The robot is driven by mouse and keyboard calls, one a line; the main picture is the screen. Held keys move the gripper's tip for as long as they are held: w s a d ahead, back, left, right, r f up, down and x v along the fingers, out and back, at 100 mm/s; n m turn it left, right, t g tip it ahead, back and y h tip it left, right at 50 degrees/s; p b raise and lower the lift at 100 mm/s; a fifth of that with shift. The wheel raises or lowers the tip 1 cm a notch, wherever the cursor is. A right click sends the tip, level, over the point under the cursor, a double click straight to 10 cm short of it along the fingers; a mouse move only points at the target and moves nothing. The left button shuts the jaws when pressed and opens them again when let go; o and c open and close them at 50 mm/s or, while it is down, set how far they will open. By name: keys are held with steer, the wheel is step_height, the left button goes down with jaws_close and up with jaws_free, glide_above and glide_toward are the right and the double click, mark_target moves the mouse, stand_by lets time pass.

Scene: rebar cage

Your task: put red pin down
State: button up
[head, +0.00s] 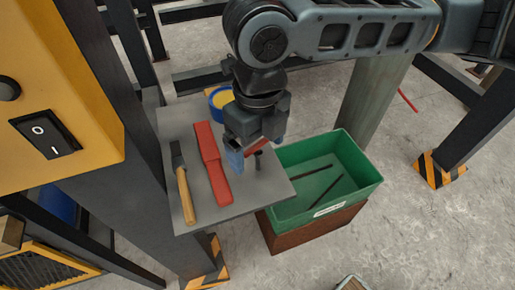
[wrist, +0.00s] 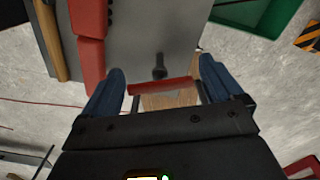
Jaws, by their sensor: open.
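The red pin (head: 262,146) shows as a short red bar beside my gripper (head: 243,158) at the grey shelf's (head: 240,192) right part. In the wrist view the red bar (wrist: 160,86) lies crosswise between the two blue fingers of my gripper (wrist: 163,70). The fingers stand apart, with a small gap at the right end of the bar; contact at the left end is unclear. A small black peg (wrist: 158,66) is just beyond the bar. Whether the bar rests on the shelf cannot be told.
A red flat tool (head: 212,165) and a wooden-handled tool (head: 184,190) lie left of my gripper. A blue and yellow roll (head: 220,98) is behind. A green crate (head: 345,152) with dark rods stands right. A dark post (head: 150,190) rises at the left.

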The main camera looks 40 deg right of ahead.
step_height(320, 180, up, 10)
steer(key=shift+r, duration=0.1)
stand_by(2.7)
